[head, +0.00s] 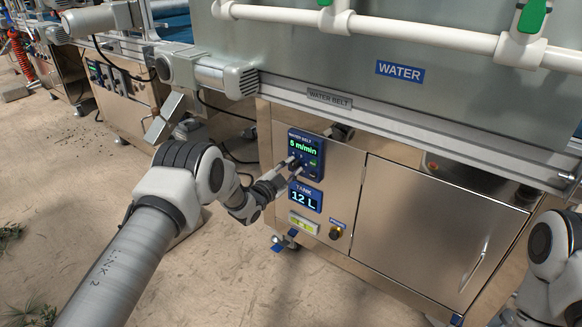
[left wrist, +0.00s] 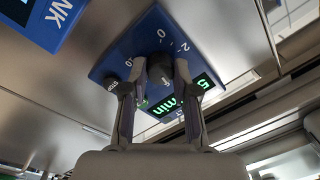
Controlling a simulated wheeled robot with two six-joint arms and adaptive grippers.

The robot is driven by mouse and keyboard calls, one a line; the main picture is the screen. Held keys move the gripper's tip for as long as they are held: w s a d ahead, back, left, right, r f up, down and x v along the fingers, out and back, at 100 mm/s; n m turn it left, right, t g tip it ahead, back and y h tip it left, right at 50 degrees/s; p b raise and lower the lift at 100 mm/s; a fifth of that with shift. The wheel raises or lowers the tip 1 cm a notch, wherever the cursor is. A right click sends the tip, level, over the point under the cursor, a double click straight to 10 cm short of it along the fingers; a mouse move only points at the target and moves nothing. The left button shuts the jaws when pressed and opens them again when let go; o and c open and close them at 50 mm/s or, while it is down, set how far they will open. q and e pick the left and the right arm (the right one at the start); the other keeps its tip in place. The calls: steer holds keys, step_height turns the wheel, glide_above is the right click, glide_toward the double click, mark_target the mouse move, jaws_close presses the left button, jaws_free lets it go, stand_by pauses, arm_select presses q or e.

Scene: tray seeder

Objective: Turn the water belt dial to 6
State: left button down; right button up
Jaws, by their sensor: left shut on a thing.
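The water belt panel (head: 305,142) is a small blue plate on the steel cabinet, and its green display (head: 303,145) reads 5 m/min in the head view. In the left wrist view the panel (left wrist: 113,71) appears turned over, with numbers around a dark dial (left wrist: 160,62). My left gripper (head: 292,164) reaches the panel from the left. In the left wrist view its fingers (left wrist: 160,74) stand on both sides of the dial, shut on it. The fingers hide part of the dial and its scale. My right gripper is not in view.
Below the panel is a tank display (head: 305,198) reading 12 L. A dark knob (head: 336,232) sits lower right of it. A motor (head: 225,75) and a rail (head: 400,130) project above. A closed cabinet door (head: 425,225) is at the right. Open floor lies at the left.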

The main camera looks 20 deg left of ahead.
arm_select(q)
steer(key=shift+m, duration=1.6)
steer(key=c, duration=0.9)
jaws_free()
steer(key=v, duration=1.2)
steer(key=shift+f, duration=0.15)
